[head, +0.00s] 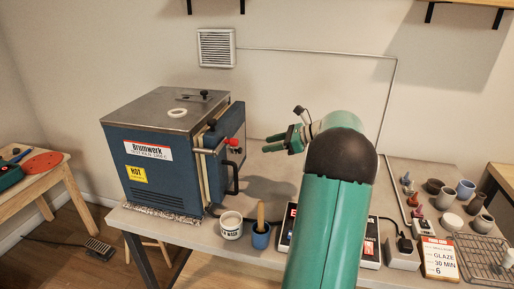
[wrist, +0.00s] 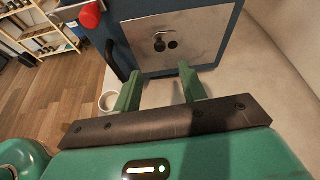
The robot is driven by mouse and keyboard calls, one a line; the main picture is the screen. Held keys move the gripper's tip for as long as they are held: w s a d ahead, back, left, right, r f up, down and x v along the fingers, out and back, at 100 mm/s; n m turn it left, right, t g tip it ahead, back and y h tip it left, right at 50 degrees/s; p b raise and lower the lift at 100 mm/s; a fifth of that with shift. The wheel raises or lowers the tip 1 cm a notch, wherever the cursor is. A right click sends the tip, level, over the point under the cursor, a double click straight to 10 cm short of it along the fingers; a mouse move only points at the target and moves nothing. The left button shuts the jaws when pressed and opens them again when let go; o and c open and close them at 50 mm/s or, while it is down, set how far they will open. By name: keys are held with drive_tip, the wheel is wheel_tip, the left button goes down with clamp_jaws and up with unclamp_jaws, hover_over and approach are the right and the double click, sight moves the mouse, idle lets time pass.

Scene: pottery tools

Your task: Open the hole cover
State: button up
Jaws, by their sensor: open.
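The blue kiln (head: 160,160) stands on the left of the grey table. In the wrist view its side (wrist: 215,42) carries a bare metal plate (wrist: 200,30). A small round metal piece and dark round spots (wrist: 173,45) sit on that plate; I cannot tell which is the hole cover. The head view does not show this plate. My gripper (head: 281,139) is to the right of the kiln, in the air. In the wrist view its green fingers (wrist: 160,75) are apart and empty, pointing toward the plate, with the spots above the gap between them.
A red knob (head: 235,142) and black handle (head: 234,178) stick out from the kiln. A white pot (head: 231,227) and a blue cup (head: 261,238) with a brush stand at the table's front edge. Several small pots and a wire rack (head: 487,260) are at the right.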

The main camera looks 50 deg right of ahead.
drive_tip(key=v, duration=0.4)
idle(0.6)
